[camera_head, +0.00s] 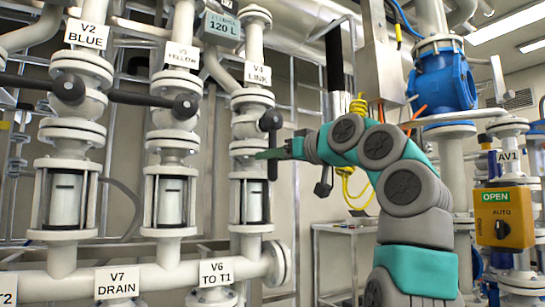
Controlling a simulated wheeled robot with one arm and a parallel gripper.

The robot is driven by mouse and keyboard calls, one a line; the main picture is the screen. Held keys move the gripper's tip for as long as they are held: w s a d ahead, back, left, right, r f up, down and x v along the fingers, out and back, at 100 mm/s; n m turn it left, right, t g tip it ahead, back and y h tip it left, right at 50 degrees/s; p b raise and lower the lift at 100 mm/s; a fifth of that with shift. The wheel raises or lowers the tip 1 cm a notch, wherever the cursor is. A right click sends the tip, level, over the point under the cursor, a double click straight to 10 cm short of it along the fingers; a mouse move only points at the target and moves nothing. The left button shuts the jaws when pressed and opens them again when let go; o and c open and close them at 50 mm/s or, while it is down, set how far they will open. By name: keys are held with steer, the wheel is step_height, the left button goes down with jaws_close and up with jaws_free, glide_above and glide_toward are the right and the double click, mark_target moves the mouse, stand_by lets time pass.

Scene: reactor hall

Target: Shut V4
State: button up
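The V4 label (258,75), which reads "V4 LINK", hangs on the third white vertical pipe from the left. Below it is the V4 valve, with a black round hub and a black lever (271,172) that points down, along the pipe. My gripper (268,154) reaches in from the right at the lever, level with its middle. The green fingertips overlap the lever in this view. I cannot tell whether they touch it or are closed around it.
The V2 valve (68,89) and V3 valve (185,106) stand to the left, their black levers lying across their pipes. Sight glasses sit below the valves. V7 (117,282) and V6 (216,271) labels are lower. A yellow AV1 box (504,217) showing "OPEN" is at right.

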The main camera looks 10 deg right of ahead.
jaws_close()
stand_by(1.1)
